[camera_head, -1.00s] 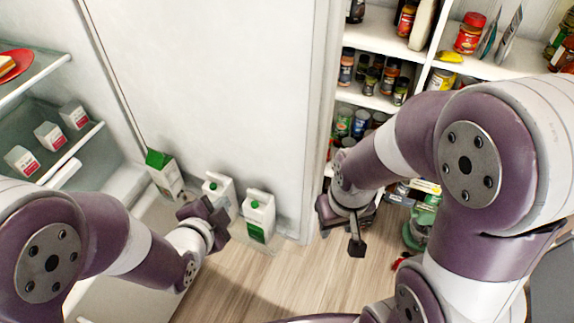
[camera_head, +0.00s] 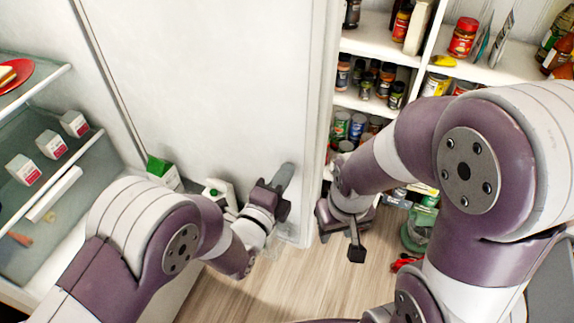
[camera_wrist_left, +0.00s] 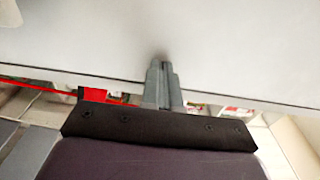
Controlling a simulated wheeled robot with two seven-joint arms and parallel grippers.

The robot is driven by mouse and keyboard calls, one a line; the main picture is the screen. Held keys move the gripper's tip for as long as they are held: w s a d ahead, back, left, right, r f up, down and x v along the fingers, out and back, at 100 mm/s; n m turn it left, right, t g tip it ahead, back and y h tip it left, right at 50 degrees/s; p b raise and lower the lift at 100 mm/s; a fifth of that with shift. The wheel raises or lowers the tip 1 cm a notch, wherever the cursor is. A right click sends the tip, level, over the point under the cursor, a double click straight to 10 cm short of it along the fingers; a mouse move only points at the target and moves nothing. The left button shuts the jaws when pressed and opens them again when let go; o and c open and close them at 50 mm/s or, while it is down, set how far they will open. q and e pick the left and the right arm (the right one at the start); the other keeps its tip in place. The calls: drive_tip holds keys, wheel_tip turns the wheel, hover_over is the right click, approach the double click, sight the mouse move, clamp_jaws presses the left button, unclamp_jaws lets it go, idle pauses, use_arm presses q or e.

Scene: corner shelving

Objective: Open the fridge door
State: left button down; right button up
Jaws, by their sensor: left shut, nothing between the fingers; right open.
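The fridge door (camera_head: 215,80) stands open as a large white panel in the middle of the head view, its inner face towards me. Green-and-white cartons (camera_head: 162,172) stand along its lower part, partly hidden by my left arm. The fridge interior (camera_head: 90,165) shows at the left. My left gripper (camera_head: 283,180) is shut and empty, in front of the door's inner face near its right edge. In the left wrist view the closed fingers (camera_wrist_left: 162,85) point at a white surface; contact cannot be told. My right gripper (camera_head: 350,228) is open and empty, right of the door.
Small white-and-red cartons (camera_head: 52,144) stand on a fridge shelf. Pantry shelves (camera_head: 390,45) with jars and cans stand at the right, behind my right arm. A green object (camera_head: 418,230) is low at the right. Wooden floor (camera_head: 300,280) is clear below the door.

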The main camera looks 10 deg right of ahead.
use_arm(q)
drive_tip(key=shift+w+d, duration=0.35)
drive_tip(key=shift+w, duration=0.15)
